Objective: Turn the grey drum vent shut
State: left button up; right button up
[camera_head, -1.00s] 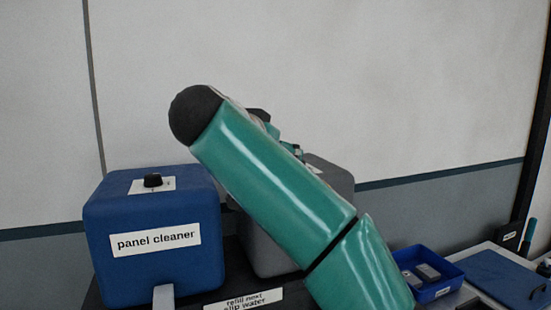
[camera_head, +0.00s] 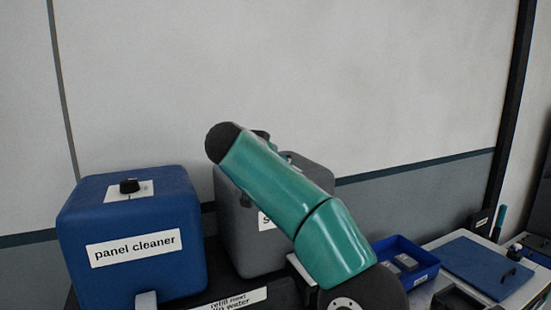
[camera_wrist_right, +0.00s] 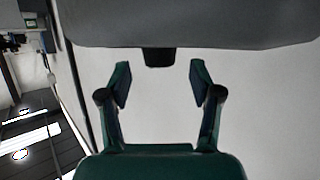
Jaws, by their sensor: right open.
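The grey drum (camera_head: 237,236) stands right of the blue drum in the head view, partly covered by my teal right arm. Its vent is hidden there behind the arm. In the right wrist view the grey drum (camera_wrist_right: 240,28) spans the top of the picture, and its black vent knob (camera_wrist_right: 159,57) juts from its edge. My right gripper (camera_wrist_right: 160,78) is open and empty, its two fingers pointing at the knob from either side. The knob lies just beyond the fingertips, in line with the gap; I see no contact. My left gripper is not in view.
The blue panel cleaner drum (camera_head: 130,245), with a black knob on top, stands close on the left. A blue tray (camera_head: 415,278) and a blue board (camera_head: 487,266) lie on the bench at right. A pale wall (camera_head: 300,70) rises behind.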

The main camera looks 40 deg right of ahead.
jog(key=shift+p+x, duration=0.3)
jog(key=shift+x, duration=1.2)
jog(key=shift+w, duration=0.1)
jog(key=c, duration=1)
jog(key=shift+a, duration=0.1)
jog(key=shift+c, duration=0.6)
